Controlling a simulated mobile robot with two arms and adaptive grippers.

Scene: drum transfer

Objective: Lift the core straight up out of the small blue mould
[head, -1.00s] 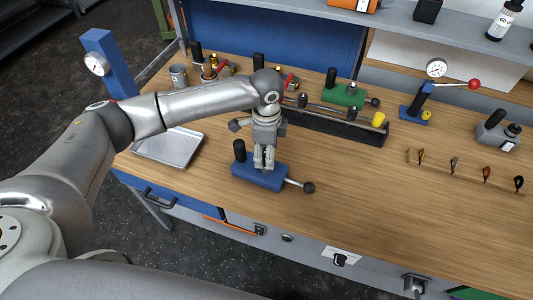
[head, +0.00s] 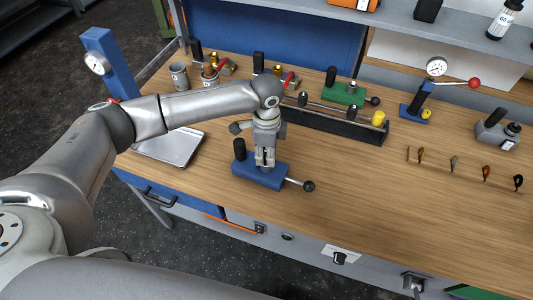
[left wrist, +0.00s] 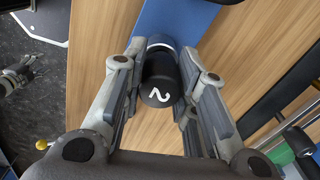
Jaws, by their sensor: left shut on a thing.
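The small blue mould (head: 247,172) stands on the wooden bench, with a black post (head: 239,150) at its left end and a black-knobbed lever (head: 309,186) at its right. My left gripper (head: 265,163) points down over the mould's middle. How deep the core's lower end sits in the mould is hidden.
A metal tray (head: 170,147) lies left of the mould. A long black rack (head: 335,125) stands behind it, with a green fixture (head: 345,93) farther back. A dial stand (head: 414,108) is at the back right. The bench right of the mould is mostly clear.

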